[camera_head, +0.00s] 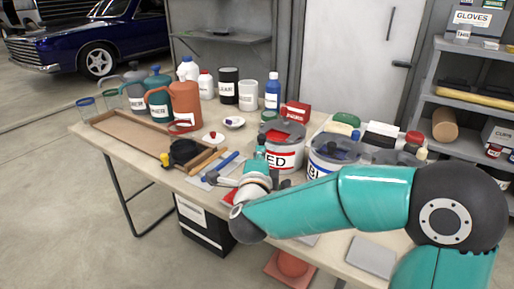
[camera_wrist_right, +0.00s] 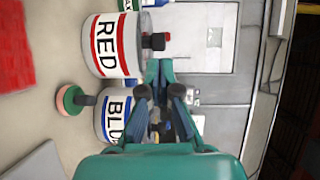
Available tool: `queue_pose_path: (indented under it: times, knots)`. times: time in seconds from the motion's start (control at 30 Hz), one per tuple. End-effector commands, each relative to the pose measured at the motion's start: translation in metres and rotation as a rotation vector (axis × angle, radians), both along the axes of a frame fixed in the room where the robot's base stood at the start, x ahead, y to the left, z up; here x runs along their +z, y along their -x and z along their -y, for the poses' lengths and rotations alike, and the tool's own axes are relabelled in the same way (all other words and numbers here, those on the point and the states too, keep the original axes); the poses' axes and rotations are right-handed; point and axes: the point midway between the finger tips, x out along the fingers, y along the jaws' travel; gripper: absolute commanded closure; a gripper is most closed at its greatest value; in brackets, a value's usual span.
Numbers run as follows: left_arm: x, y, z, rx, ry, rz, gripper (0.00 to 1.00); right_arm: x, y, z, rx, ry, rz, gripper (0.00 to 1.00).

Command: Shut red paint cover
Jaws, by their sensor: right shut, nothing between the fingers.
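The red paint can (camera_head: 284,159), white with a RED label, stands on the table near its front edge. A grey cover (camera_head: 284,131) lies over its top; I cannot tell if it is fully seated. In the right wrist view the can (camera_wrist_right: 108,46) appears turned sideways, with a dark, red-tipped knob (camera_wrist_right: 156,41) at its top end. My right gripper (camera_head: 261,154) is in front of the can's left side. In the wrist view its fingers (camera_wrist_right: 159,66) are together and empty, close to the can's top end. My left gripper is out of view.
The blue paint can (camera_head: 330,166) stands right of the red one. Bottles, a red jug (camera_head: 186,104) and a wooden tray (camera_head: 118,139) fill the left and back. A red box (camera_head: 296,112) stands behind. My right forearm crosses the table's front.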

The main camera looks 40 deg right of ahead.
Motion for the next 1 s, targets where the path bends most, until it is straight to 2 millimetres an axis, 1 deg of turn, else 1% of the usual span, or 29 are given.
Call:
queue_pose_path:
  times: [0.03,0.1,0.3,0.77,0.87,1.0]
  knots:
    - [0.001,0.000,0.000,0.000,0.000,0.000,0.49,-0.001,-0.007,0.007,-0.003,0.000,-0.002,1.00]
    - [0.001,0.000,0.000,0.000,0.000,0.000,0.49,-0.002,-0.016,0.014,-0.002,-0.001,-0.002,1.00]
    - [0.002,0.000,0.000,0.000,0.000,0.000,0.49,-0.003,-0.031,0.025,0.003,-0.001,-0.001,1.00]
    - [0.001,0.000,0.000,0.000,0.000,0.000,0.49,-0.003,-0.035,0.029,0.004,-0.001,-0.001,1.00]
    - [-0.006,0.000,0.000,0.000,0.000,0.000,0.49,-0.005,-0.040,0.041,0.000,-0.001,0.002,1.00]
    - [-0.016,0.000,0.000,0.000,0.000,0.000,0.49,-0.006,-0.051,0.070,-0.003,0.001,0.002,1.00]
